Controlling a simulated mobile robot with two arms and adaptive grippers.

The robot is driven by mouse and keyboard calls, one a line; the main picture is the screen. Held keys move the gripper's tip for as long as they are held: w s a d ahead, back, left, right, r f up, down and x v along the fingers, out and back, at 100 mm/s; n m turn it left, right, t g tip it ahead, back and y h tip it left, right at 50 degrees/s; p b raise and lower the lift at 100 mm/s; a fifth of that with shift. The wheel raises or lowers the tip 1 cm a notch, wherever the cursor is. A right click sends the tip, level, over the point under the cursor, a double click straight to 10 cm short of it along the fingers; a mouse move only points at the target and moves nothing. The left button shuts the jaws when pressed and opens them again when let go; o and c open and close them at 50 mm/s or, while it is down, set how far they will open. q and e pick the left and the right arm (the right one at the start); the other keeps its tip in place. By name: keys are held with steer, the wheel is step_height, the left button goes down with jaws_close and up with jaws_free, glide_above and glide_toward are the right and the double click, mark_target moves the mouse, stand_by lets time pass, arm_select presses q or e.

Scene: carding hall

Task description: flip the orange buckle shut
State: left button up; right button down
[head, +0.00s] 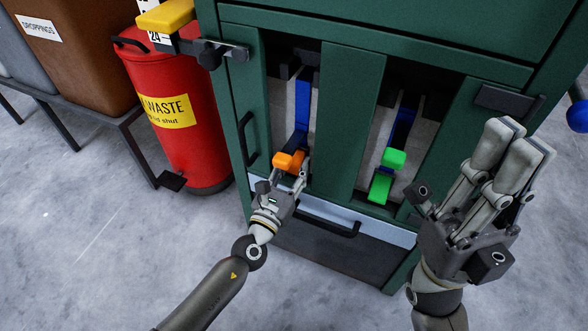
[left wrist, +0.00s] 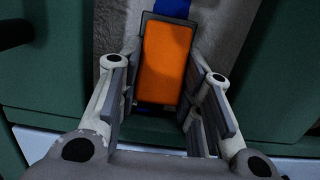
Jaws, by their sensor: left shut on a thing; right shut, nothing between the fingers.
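The orange buckle (head: 288,160) sits at the lower end of a blue strap (head: 302,105) on the front of the green cabinet, in the left of two openings. In the left wrist view the buckle's orange plate (left wrist: 168,58) stands between my fingers. My left gripper (head: 296,176) is shut on the buckle, with a finger on each side of it. My right gripper (head: 520,138) is shut and empty, raised at the right in front of the cabinet. Part of the buckle is hidden behind my left fingers in the head view.
A green buckle (head: 385,176) on another blue strap hangs in the right opening. Dark handles (head: 330,222) stick out of the cabinet (head: 350,110). A red waste bin (head: 175,115) stands left of it, beside a brown bin (head: 75,60) on a rack. The floor at lower left is clear.

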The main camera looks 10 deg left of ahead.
arm_select(q)
steer(key=o, duration=1)
steer(key=shift+o, duration=0.2)
steer(key=shift+s, duration=0.1)
steer(key=v, duration=1.1)
steer(key=shift+s+a, duration=0.15)
steer(key=shift+s, duration=0.2)
steer(key=shift+f, duration=0.1)
